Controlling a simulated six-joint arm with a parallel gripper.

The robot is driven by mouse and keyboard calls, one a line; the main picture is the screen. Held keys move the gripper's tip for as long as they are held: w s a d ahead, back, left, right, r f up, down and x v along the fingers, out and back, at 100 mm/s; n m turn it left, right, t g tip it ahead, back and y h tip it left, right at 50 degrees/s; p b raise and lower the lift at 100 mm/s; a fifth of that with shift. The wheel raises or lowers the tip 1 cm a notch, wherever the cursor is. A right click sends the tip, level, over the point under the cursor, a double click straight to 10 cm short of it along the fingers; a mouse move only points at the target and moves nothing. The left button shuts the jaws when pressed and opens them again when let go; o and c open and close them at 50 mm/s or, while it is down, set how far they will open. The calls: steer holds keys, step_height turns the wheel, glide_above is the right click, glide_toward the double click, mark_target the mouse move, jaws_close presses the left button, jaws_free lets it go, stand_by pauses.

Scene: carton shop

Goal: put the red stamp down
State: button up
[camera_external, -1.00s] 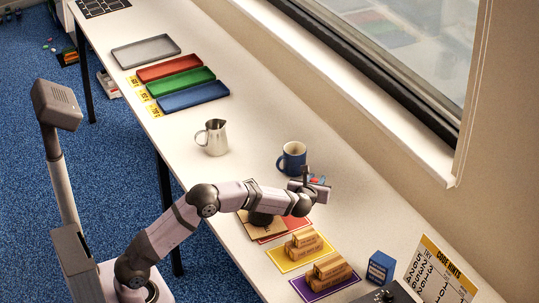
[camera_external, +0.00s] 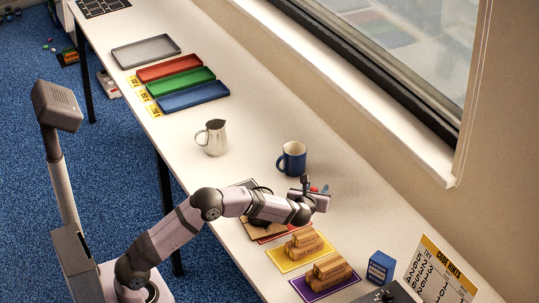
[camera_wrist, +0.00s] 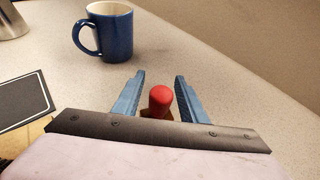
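The red stamp shows in the wrist view as a rounded red knob (camera_wrist: 160,97) with a little brown below it. It stands between the two blue fingers of my gripper (camera_wrist: 160,80). The gripper looks shut on the stamp's lower part, which the gripper's body mostly hides. In the external view my gripper (camera_external: 316,191) is near the red mat (camera_external: 272,238), on its window side, with a small red spot of the stamp (camera_external: 313,189) showing. The stamp's base is hidden, so I cannot tell whether it touches the table.
A blue mug (camera_external: 291,158) stands just behind my gripper, and a metal jug (camera_external: 212,138) farther left. Wooden blocks (camera_external: 304,241) sit on a yellow mat (camera_external: 281,264); others (camera_external: 330,270) sit on a purple mat (camera_external: 305,291). A blue box (camera_external: 381,267) and code sign (camera_external: 436,270) stand right.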

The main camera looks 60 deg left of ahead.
steer(key=shift+r, duration=0.1)
steer(key=shift+r, duration=0.1)
steer(key=b+v, duration=0.1)
steer(key=v, duration=1.1)
